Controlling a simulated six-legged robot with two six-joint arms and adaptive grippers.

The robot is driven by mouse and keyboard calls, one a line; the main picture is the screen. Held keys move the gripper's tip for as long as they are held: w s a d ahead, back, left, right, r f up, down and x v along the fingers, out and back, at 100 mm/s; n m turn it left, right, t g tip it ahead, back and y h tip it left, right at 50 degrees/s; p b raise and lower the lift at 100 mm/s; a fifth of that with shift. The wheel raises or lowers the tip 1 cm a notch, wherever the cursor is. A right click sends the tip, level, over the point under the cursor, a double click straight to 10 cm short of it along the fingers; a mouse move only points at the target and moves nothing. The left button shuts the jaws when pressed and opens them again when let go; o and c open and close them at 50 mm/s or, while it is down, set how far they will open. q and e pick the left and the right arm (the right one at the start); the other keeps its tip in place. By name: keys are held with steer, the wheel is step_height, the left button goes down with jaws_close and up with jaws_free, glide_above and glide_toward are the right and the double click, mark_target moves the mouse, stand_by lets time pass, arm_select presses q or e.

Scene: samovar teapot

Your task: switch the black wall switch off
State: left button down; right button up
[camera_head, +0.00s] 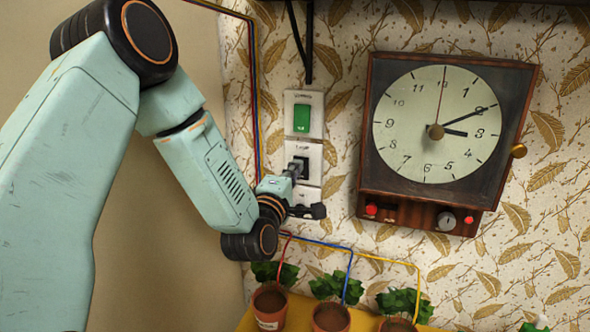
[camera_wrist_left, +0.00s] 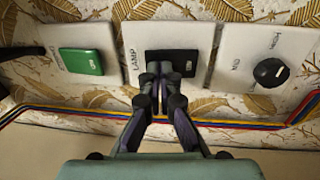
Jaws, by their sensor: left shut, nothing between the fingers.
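The black wall switch (camera_head: 303,163) sits on a white plate in the column of wall plates left of the clock. In the left wrist view the black switch (camera_wrist_left: 188,60) is in the middle plate, beside the word LAMP. My left gripper (camera_head: 294,171) is shut and empty, with its fingertips in front of the switch. In the left wrist view the closed fingertips (camera_wrist_left: 162,78) overlap the switch's lower-left part and hide some of it. I cannot tell whether they touch it. My right gripper is not in view.
A green switch (camera_head: 302,118) is on the plate above. A black round knob (camera_wrist_left: 271,72) is on the neighbouring plate. A wooden clock (camera_head: 440,140) hangs to the right. Coloured wires run down the wall to potted plants (camera_head: 331,316) below.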

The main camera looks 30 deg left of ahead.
arm_select(q)
steer(key=shift+d+r, duration=0.25)
steer(key=shift+r, duration=0.05)
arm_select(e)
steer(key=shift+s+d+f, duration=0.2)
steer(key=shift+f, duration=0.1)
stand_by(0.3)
arm_select(q)
steer(key=shift+f, duration=0.1)
steer(key=shift+s+a, duration=0.1)
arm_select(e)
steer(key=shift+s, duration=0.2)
